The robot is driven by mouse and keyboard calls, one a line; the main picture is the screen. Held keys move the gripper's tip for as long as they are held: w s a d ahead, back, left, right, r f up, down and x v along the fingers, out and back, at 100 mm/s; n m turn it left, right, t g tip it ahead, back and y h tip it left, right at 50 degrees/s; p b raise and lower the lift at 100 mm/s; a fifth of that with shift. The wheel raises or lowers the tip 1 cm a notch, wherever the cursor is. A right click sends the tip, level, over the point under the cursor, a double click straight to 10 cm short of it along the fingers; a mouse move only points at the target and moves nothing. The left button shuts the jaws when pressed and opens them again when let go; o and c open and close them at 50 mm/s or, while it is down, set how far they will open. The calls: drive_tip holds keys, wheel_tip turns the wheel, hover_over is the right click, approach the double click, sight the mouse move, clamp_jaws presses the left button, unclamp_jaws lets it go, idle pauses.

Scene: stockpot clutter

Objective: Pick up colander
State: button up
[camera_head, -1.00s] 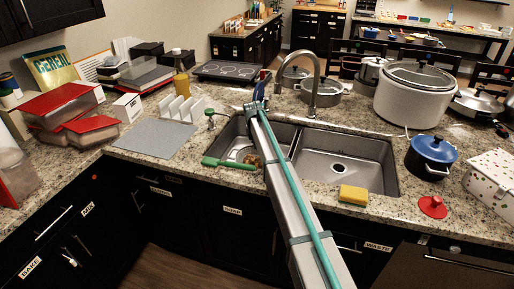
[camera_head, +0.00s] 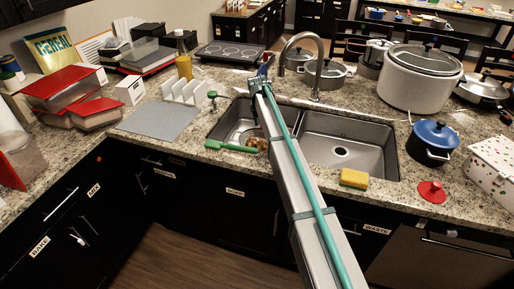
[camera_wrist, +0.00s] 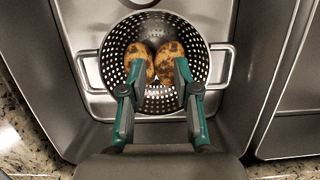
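The colander (camera_wrist: 202,62) is a round, perforated metal bowl with a wire handle on each side, seen from above in the wrist view. It sits in the left sink basin and holds brown-spotted potatoes (camera_wrist: 167,60). In the head view the colander (camera_head: 238,130) is small and partly hidden behind my arm. My gripper (camera_wrist: 159,74) is open, with green-and-grey fingers apart. Its fingertips overlap the potatoes and the near part of the bowl in the wrist view; I cannot tell whether they touch.
A faucet (camera_head: 318,72) rises behind the sink, and the right basin (camera_head: 343,151) is empty. A green-handled tool (camera_head: 229,147) lies at the sink's front edge. A yellow sponge (camera_head: 354,178), red lid (camera_head: 431,191) and blue-lidded pot (camera_head: 432,141) stand to the right.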

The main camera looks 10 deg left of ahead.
drive_tip(key=s+d+m, duration=0.1)
drive_tip(key=s, duration=0.2)
drive_tip(key=s+d+f+m+b, duration=0.1)
drive_tip(key=s, duration=0.2)
drive_tip(key=s+d+f+m+y+b, duration=0.1)
drive_tip(key=s, duration=0.2)
drive_tip(key=shift+d+t, duration=0.25)
drive_tip(key=shift+t, duration=0.05)
drive_tip(key=s+m+y, duration=0.1)
drive_tip(key=s+m, duration=0.4)
drive_tip(key=m, duration=0.1)
drive_tip(key=shift+w+a+f+m+t+p, duration=0.15)
drive_tip(key=shift+w+a+f+m+p, duration=0.5)
drive_tip(key=shift+f, duration=0.9)
drive_tip(key=shift+w+a+f+t+p, duration=0.2)
drive_tip(key=shift+w+f+p, duration=0.25)
drive_tip(key=shift+w+f, duration=0.85)
drive_tip(key=shift+w+a+f+m+t+p, duration=0.15)
drive_tip(key=shift+w+a+f+m+p, duration=0.35)
drive_tip(key=shift+f, duration=1.3)
drive_tip(key=shift+d, duration=0.1)
clamp_jaws()
